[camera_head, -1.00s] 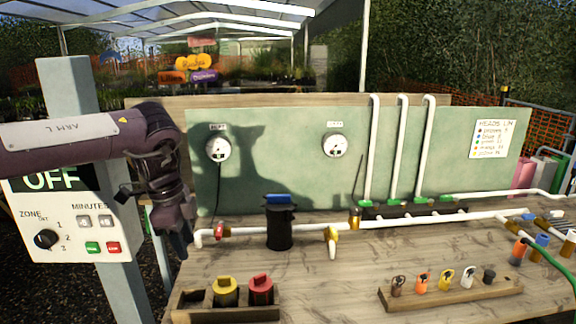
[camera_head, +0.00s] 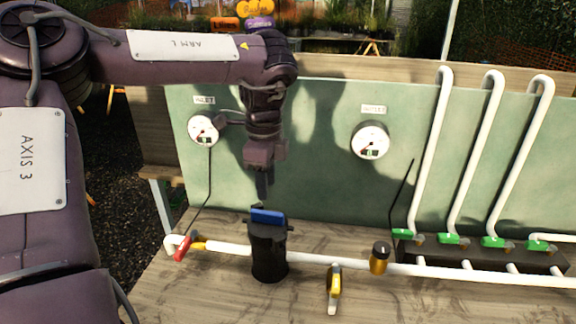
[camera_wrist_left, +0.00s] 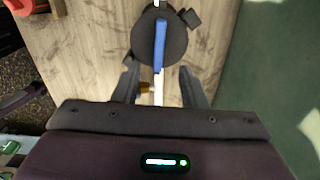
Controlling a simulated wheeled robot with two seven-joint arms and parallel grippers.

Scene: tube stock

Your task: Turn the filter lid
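The filter (camera_head: 268,258) is a black canister upright in the white pipe on the bench. Its dark lid has a raised blue bar (camera_head: 268,216) on top, which also shows in the left wrist view (camera_wrist_left: 160,45). My left gripper (camera_head: 262,196) points down just above the lid, apart from it. In the left wrist view my left gripper (camera_wrist_left: 158,72) is open, one finger on each side, with the blue bar running between and ahead of the fingertips. Nothing is held. My right gripper is not in view.
A brass fitting (camera_head: 379,258) and green valves (camera_head: 448,239) stand further right. Two gauges (camera_head: 370,141) hang on the green panel behind.

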